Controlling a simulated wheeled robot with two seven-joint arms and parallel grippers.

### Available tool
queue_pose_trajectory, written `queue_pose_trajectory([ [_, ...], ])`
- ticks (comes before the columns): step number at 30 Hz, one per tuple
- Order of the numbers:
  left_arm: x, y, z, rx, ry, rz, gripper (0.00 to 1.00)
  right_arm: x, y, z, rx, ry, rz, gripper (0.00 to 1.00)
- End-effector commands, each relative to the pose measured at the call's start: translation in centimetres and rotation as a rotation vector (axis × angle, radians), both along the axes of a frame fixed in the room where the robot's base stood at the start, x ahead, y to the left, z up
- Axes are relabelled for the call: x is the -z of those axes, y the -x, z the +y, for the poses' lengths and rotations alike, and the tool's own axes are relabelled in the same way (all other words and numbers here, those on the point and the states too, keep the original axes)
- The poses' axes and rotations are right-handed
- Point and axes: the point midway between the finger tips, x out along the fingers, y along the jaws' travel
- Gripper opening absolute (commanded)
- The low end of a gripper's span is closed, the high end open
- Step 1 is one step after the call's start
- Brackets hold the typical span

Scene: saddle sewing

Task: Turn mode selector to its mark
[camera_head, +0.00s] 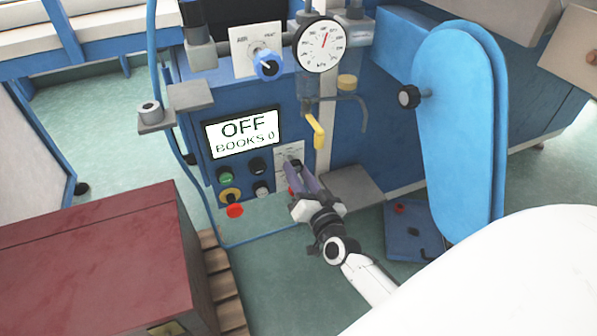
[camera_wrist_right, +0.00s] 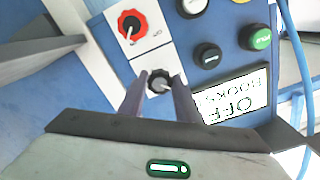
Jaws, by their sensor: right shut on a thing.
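My right gripper (camera_head: 298,170) reaches the front of the blue machine, and its fingers are closed around a small black knob (camera_wrist_right: 159,82) on a white plate. I take this knob for the mode selector; its label is too small to read. In the right wrist view the two fingertips (camera_wrist_right: 158,88) sit on either side of the knob. In the head view the fingers mostly hide it. The plate (camera_head: 290,150) shows above the fingers, but its mark cannot be made out. My left gripper is not in view.
A red knob (camera_wrist_right: 131,24) is on the adjoining plate. The display (camera_head: 242,132) reads OFF and BOOKS 0. Green (camera_head: 225,175) and black buttons lie left of the gripper. A yellow lever (camera_head: 316,132) hangs close above it. A blue knob (camera_head: 267,65) and gauge (camera_head: 320,45) are higher up.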

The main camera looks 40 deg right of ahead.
Motion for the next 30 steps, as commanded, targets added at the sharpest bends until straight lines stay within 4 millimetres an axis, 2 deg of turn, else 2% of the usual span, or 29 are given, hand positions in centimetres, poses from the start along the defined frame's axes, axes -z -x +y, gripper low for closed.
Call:
queue_pose_trajectory([
  [6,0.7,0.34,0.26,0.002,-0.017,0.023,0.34,-0.12,-0.01,0.0,0.0,-0.2,-0.048,0.08],
  [30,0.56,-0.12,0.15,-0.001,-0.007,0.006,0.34,-0.12,-0.04,0.12,-0.001,-0.941,-0.225,0.08],
])
